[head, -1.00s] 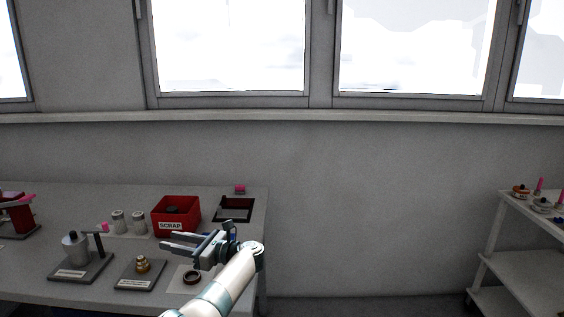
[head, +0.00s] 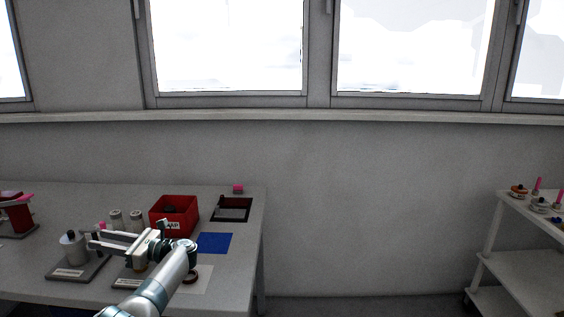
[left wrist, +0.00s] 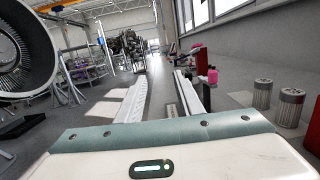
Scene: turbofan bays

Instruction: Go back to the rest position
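My left gripper (head: 91,238) reaches over the left workbench in the head view, its fingers pointing left. In the left wrist view the two fingers (left wrist: 162,90) stand apart with nothing between them, so it is open and empty. It hovers beside the grey cylinder on a stand (head: 70,244) and partly covers the labelled plate (head: 127,283) in front. My right gripper is in neither view.
The workbench (head: 30,284) holds a red scrap bin (head: 187,206), two metal canisters (head: 116,220), a dark tray (head: 219,214), a blue mat (head: 215,243) and a dark ring (head: 191,277). A shelf (head: 520,266) stands right. Open floor lies between them.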

